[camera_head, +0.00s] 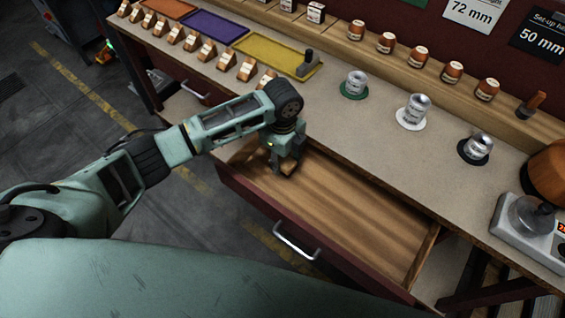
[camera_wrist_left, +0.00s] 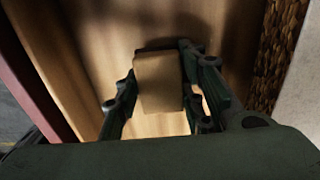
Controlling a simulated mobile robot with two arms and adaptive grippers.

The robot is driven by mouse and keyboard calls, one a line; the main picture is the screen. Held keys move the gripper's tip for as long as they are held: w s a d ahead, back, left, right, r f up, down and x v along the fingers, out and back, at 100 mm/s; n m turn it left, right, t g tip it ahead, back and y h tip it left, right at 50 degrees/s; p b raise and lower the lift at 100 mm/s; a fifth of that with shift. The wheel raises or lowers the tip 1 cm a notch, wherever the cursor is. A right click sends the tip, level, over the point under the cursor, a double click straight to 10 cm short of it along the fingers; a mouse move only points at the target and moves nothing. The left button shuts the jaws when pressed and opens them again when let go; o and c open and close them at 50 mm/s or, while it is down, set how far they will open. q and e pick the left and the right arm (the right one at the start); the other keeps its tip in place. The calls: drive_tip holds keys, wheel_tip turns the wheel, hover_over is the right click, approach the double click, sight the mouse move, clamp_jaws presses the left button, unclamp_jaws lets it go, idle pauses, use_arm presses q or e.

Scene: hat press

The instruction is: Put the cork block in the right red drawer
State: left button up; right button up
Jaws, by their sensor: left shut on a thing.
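The cork block (camera_wrist_left: 160,82) is a small tan box between the fingers of my left gripper (camera_wrist_left: 165,95) in the left wrist view. In the head view the block (camera_head: 288,168) shows just below my left gripper (camera_head: 286,163), which points down over the open drawer. The gripper is shut on the block. The right red drawer (camera_head: 345,212) is pulled open, with a bare wooden floor and a metal handle (camera_head: 296,242). The block is inside the drawer's outline, near its left end. I cannot tell whether it touches the floor. My right gripper is not in view.
The workbench top (camera_head: 385,150) lies behind the drawer. Another handle (camera_head: 196,93) shows on the bench front at the left. Metal weights on round pads, one green (camera_head: 353,92), stand on the bench. A scale (camera_head: 530,230) stands at the right. The drawer's right part is clear.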

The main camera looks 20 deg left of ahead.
sight(282, 159)
use_arm(q)
drive_tip(key=shift+f, duration=0.95)
drive_tip(key=shift+f, duration=0.2)
drive_tip(key=o, duration=1.1)
drive_tip(key=shift+o, duration=0.2)
drive_tip(key=shift+r, duration=0.1)
wheel_tip(282, 159, up, 12)
drive_tip(key=shift+r, duration=0.15)
